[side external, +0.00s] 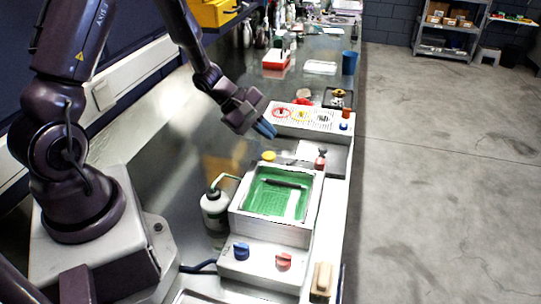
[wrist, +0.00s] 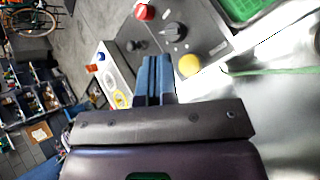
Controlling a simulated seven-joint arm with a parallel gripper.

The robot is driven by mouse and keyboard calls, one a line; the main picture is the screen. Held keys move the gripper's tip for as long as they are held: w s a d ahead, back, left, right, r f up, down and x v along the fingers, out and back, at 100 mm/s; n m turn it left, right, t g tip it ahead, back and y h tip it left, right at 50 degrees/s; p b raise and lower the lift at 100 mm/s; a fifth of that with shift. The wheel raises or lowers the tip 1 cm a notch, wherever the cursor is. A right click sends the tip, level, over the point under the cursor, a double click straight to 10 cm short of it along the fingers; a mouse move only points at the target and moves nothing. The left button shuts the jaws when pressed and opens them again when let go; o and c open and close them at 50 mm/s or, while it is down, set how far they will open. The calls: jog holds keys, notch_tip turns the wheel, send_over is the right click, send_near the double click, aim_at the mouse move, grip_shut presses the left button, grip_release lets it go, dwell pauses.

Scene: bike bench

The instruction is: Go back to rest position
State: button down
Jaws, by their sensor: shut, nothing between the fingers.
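My gripper (side external: 265,130) is raised above the bench, near the white panel with coloured round marks (side external: 300,115). Its blue fingers are together and nothing is between them. In the wrist view the closed blue fingers (wrist: 154,72) point toward a grey panel with a black knob (wrist: 173,32), a red button (wrist: 144,12) and a yellow button (wrist: 189,65). The fingers appear apart from these things.
A white tray with a green inside (side external: 233,205) holds a dark tool (side external: 285,184). A white bottle (side external: 214,210) stands left of it. A blue knob (side external: 241,251) and red knob (side external: 284,260) sit in front. A blue cup (side external: 349,63) stands farther back.

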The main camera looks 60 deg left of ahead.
jog(key=shift+s+d, duration=0.2)
jog(key=s+d+r+m+y, duration=0.3)
jog(key=s+r+m, duration=0.6)
jog(key=r, duration=0.2)
jog(key=s+d+r+m+g+y, duration=0.1)
jog(key=s+d+r+m, duration=0.3)
jog(key=s+r+m, duration=0.4)
notch_tip(320, 180, up, 3)
jog(key=shift+s+d+f+m+g+y, duration=0.15)
jog(key=shift+s+m+g+y, duration=0.2)
jog(key=shift+m+y, duration=0.65)
